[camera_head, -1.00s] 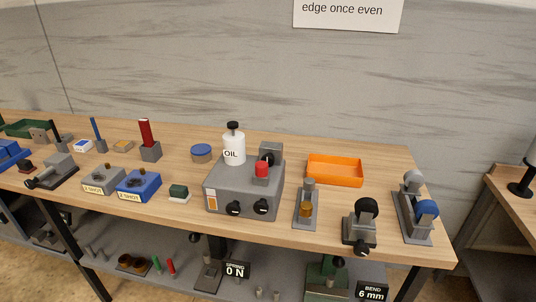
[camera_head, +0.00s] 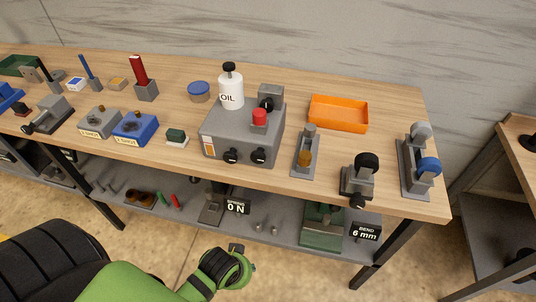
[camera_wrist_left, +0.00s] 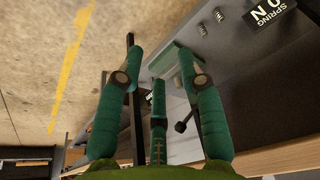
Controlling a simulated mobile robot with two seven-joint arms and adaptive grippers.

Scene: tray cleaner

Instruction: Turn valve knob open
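A grey box (camera_head: 225,135) stands on the wooden bench, in the middle of the head view. Two black knobs are on its front, a left knob (camera_head: 230,156) and a right knob (camera_head: 258,155). Another black knob (camera_head: 266,104) is on the raised block at its back right. A red cap (camera_head: 259,117) is on top. I cannot tell which knob is the valve. My left gripper (camera_head: 246,268) is below and in front of the bench, well apart from the box. In the left wrist view its green fingers (camera_wrist_left: 158,62) are spread with nothing between them. My right gripper is not in view.
A white oil bottle (camera_head: 231,90) stands at the box's back left. An orange tray (camera_head: 338,128) and several small fixtures, such as a grey stand (camera_head: 305,158), are to the right. The lower shelf (camera_head: 275,215) holds more parts and a "0 N" sign (camera_head: 237,205).

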